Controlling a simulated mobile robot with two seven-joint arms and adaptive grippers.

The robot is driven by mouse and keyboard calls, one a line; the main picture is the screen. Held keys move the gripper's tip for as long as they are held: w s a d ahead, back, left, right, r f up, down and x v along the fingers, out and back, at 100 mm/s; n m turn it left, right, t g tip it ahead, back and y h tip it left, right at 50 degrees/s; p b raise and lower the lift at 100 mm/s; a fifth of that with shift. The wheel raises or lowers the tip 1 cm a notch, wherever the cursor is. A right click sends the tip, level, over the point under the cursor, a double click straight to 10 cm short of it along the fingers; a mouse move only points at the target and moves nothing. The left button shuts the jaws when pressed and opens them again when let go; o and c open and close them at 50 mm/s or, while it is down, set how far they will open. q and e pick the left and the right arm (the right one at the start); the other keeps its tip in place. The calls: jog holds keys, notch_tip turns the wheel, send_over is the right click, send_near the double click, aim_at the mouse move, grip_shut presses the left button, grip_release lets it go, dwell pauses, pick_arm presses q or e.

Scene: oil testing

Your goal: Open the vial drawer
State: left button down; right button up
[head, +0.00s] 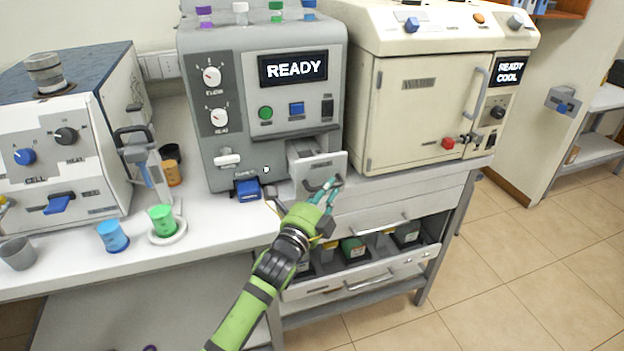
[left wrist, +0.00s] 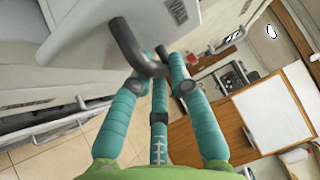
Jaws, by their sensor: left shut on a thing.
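A small grey drawer (head: 312,167) in the lower right of the grey machine (head: 262,100) stands partly out, and a strip of its inside shows behind its front panel. My left gripper (head: 328,188) is at the front of this drawer, its teal fingers shut on the handle. In the left wrist view the dark curved handle (left wrist: 128,44) lies between the fingers of the gripper (left wrist: 163,70), with the pale drawer front behind it. The handle is mostly hidden by the fingers in the head view. My right gripper is not in view.
Below, a wide cabinet drawer (head: 352,285) is open with several dark containers in it. A cream oven (head: 425,100) stands at right. Green (head: 162,219) and blue (head: 113,235) cups stand on the white bench at left. Open tiled floor lies at right.

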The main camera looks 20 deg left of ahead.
pick_arm(q)
jog(key=s+d+p, duration=0.2)
jog(key=s+d, duration=0.3)
jog(key=s, duration=0.3)
jog(key=shift+s+d, duration=0.15)
jog(key=shift+d, duration=0.15)
jog(key=c, duration=1.4)
grip_release()
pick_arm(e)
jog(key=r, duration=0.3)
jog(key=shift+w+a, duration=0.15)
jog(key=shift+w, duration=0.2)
pick_arm(q)
jog(key=v, duration=1.2)
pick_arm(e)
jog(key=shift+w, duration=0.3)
